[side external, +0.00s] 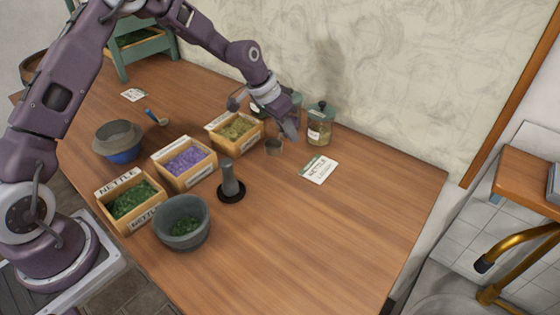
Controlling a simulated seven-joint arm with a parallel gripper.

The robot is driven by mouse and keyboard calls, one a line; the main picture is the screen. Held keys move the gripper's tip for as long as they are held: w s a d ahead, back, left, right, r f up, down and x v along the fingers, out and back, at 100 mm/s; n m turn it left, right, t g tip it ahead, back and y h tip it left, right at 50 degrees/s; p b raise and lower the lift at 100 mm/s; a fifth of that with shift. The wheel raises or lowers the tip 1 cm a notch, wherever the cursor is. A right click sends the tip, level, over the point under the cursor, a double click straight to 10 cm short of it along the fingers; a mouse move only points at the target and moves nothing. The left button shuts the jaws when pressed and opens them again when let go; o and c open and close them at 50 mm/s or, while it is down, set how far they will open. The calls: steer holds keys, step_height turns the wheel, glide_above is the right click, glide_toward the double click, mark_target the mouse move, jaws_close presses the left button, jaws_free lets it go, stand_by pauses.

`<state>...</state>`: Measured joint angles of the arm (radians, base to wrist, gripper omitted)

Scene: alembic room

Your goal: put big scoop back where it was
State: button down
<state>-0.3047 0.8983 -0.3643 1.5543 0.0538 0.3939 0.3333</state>
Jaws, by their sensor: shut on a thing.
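My gripper (287,132) is at the back of the table, in front of the glass jars and right of the back wooden box. It is shut on the big scoop, whose grey metal cup (273,146) shows just below and left of the fingers, close above the table or touching it; I cannot tell which. The scoop's handle is mostly hidden by the fingers. A smaller scoop with a blue handle (151,114) lies at the back left of the table.
Wooden boxes of green herb (118,188), purple flowers (170,151) and yellow-green herb (212,127) form a row. A lidded jar (319,130) and nettle card (318,170) are right of my gripper. The table's right front is clear.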

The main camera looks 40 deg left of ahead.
step_height(320, 180, down, 6)
steer(key=shift+f, duration=0.25)
steer(key=shift+f, duration=0.1)
steer(key=c, duration=1.4)
jaws_free()
